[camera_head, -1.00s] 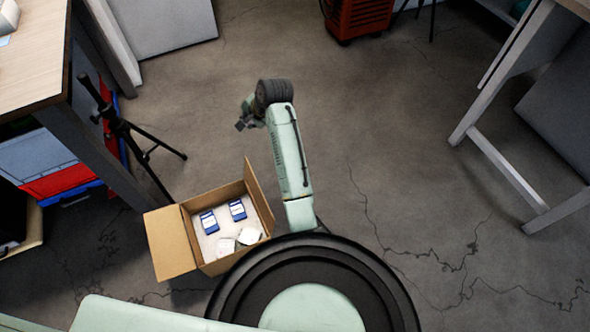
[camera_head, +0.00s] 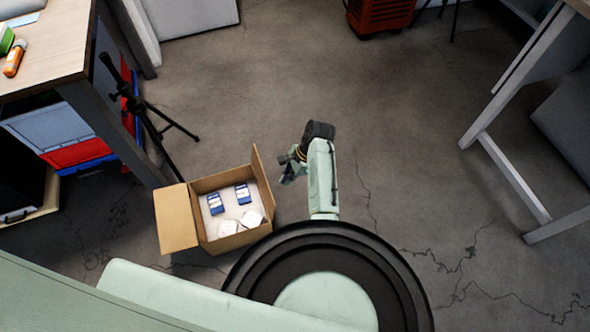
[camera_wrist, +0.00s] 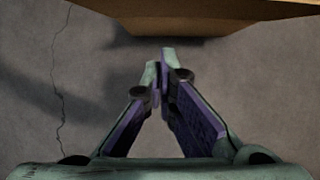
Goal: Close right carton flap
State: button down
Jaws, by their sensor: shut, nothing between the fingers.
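An open cardboard carton (camera_head: 243,237) stands on the floor left of my arm in the head view. Its right flap (camera_head: 261,176) stands up along the right side. Its left flap (camera_head: 175,218) is folded outward to the left. Two blue-and-white packs (camera_head: 243,194) and some white items (camera_head: 251,217) lie inside. My gripper (camera_head: 287,175) is just right of the right flap, apart from it. In the wrist view my gripper (camera_wrist: 161,68) is shut and empty, with the carton's cardboard side (camera_wrist: 190,22) ahead at the top.
A black tripod (camera_head: 150,125) stands behind the carton, beside a wooden-topped table (camera_head: 50,50) at the left. A grey-legged table (camera_head: 510,185) is at the right. The floor (camera_head: 400,130) between is clear.

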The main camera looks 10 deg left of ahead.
jog(key=shift+s+a+r, duration=0.25)
jog(key=shift+s+a, duration=0.2)
jog(key=shift+a, duration=0.3)
jog(key=shift+s+a+r, duration=0.25)
jog(key=shift+s+a, duration=0.2)
jog(key=shift+a, duration=0.25)
jog(key=shift+p, duration=0.35)
jog(key=shift+s+a+r+h+p, duration=0.25)
jog(key=shift+a+h+p, duration=0.1)
jog(key=shift+p, duration=0.2)
jog(key=shift+a, duration=0.1)
